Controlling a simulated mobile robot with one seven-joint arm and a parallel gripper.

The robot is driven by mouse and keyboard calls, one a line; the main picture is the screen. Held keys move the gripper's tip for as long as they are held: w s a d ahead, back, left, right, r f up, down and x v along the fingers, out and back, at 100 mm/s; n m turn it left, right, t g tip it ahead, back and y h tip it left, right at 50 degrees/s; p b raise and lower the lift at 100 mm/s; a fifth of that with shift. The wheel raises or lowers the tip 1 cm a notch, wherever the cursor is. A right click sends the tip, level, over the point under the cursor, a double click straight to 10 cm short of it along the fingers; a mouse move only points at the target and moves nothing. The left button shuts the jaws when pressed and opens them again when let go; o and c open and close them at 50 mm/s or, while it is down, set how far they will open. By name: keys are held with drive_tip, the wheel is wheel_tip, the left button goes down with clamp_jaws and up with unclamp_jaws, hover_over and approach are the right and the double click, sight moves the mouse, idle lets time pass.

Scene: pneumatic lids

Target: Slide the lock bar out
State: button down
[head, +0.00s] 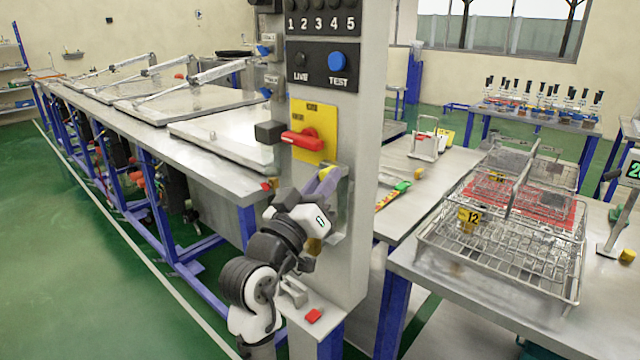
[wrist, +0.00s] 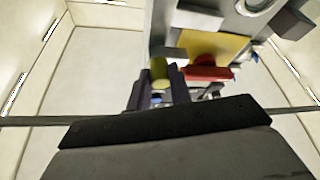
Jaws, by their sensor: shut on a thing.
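The lock bar shows only as a yellow end (head: 326,173) low on the grey control post, below the yellow plate. In the wrist view its yellow end (wrist: 160,70) sits between my fingers; the rest of the bar is hidden. My gripper (head: 326,182) reaches up to it from the lower left, and its fingers are closed on that yellow part. In the wrist view my gripper (wrist: 160,82) covers the lower side of it.
A red rotary handle (head: 302,139) on a yellow plate (head: 328,118) is just above my gripper. A dark block (head: 269,132) juts out left of it. Lidded tanks (head: 215,130) line the left bench; wire baskets (head: 500,262) stand right. The green floor at left is clear.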

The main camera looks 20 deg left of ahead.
drive_tip(key=shift+d+f, duration=0.1)
drive_tip(key=shift+d, duration=0.05)
drive_tip(key=c, duration=1.3)
unclamp_jaws()
drive_tip(key=shift+s+d, duration=0.1)
drive_tip(key=shift+d, duration=0.05)
drive_tip(key=b+v, duration=0.2)
drive_tip(key=v, duration=0.5)
drive_tip(key=b+v, duration=0.3)
drive_tip(key=v, duration=0.3)
drive_tip(key=shift+s+a+f, duration=0.1)
drive_tip(key=shift+s+a, duration=0.2)
